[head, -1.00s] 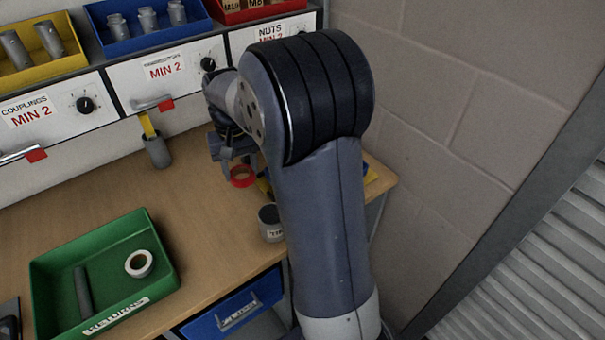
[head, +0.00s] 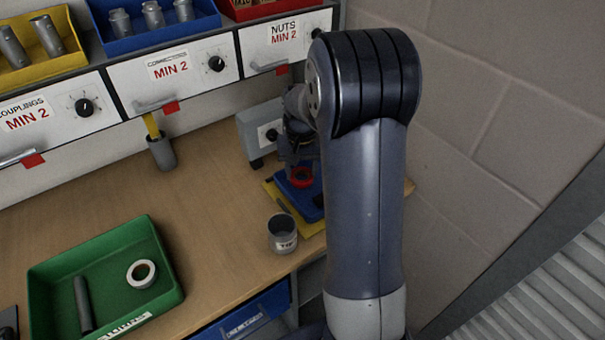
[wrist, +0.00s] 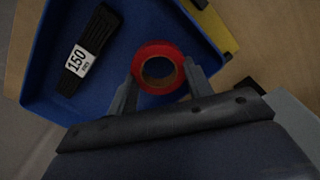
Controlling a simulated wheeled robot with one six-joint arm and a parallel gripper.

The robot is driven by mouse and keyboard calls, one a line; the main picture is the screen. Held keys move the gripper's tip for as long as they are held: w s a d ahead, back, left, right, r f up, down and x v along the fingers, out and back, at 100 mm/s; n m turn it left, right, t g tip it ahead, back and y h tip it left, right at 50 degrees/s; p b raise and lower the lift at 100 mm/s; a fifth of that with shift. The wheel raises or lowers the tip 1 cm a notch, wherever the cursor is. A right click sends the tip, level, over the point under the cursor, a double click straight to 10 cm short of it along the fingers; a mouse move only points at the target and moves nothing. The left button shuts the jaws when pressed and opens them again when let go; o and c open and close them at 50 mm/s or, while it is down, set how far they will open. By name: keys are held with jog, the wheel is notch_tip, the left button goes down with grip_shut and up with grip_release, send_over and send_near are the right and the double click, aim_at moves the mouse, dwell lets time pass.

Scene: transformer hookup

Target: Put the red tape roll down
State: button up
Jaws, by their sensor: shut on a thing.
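The red tape roll (head: 301,177) is held by my gripper (head: 302,165) over the blue tray (head: 311,207) at the right end of the bench. In the wrist view the red tape roll (wrist: 158,50) sits between the two fingertips of my gripper (wrist: 160,72), its hole facing the camera. The gripper is shut on it. The blue tray (wrist: 60,50) lies below, with a black bundle labelled 150 (wrist: 92,42) in it. I cannot tell whether the roll touches the tray floor.
A yellow tray (head: 283,201) lies partly under the blue one. A grey cup (head: 283,234) stands in front, and a grey box with a knob (head: 262,130) behind. A green returns tray (head: 52,265) with a white tape roll (head: 141,273) is at left. The bench middle is clear.

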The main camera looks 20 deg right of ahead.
jog(key=shift+f, duration=0.9)
jog(key=shift+f, duration=0.2)
jog(key=o, duration=1.1)
jog(key=shift+c, duration=0.2)
notch_tip(320, 180, up, 12)
jog(key=shift+r, duration=0.25)
